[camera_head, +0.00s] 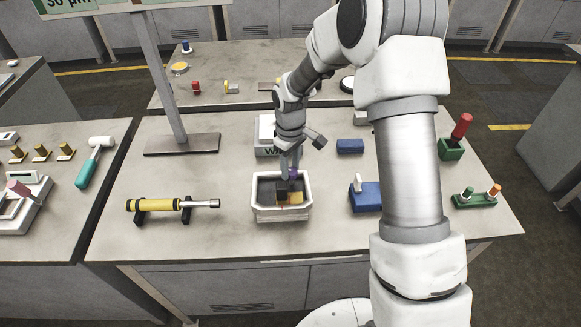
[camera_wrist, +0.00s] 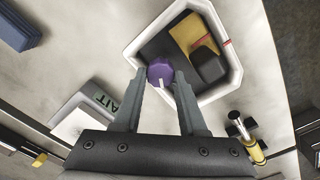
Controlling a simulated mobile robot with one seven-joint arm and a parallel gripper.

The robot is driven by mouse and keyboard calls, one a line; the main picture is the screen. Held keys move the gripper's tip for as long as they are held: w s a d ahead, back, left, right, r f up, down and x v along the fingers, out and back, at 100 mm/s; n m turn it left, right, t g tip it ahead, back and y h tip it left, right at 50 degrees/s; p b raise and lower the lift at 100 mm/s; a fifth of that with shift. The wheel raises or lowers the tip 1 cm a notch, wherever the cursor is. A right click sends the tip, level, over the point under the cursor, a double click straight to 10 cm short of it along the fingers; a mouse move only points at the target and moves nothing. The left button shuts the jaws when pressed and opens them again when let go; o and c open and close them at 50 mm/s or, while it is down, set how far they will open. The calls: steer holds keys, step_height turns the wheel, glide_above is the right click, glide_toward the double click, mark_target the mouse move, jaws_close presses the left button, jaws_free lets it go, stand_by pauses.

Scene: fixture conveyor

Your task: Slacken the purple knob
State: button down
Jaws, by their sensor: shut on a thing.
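The purple knob (camera_wrist: 160,72) sits between my gripper's fingertips in the wrist view, with a pale pointer mark on its face. In the head view a bit of the purple knob (camera_head: 293,174) shows just under my gripper (camera_head: 290,168). It is at the back of a white-rimmed tray (camera_head: 282,214). My gripper (camera_wrist: 162,82) is shut on the knob, with a finger on each side. A yellow block (camera_wrist: 190,35) and a dark block (camera_wrist: 208,64) are inside the tray. My arm hides part of the bench to the right.
A yellow torque tool (camera_head: 165,205) lies on a stand left of the tray. A white box with lettering (camera_head: 266,135) stands behind the tray. A sign post (camera_head: 165,85) rises at the back left.

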mark_target(290, 170)
steer(key=shift+n, duration=0.3)
stand_by(0.4)
steer(key=shift+c, duration=2.3)
jaws_free()
steer(key=shift+r, duration=0.1)
step_height(290, 170, up, 17)
steer(key=shift+r, duration=0.15)
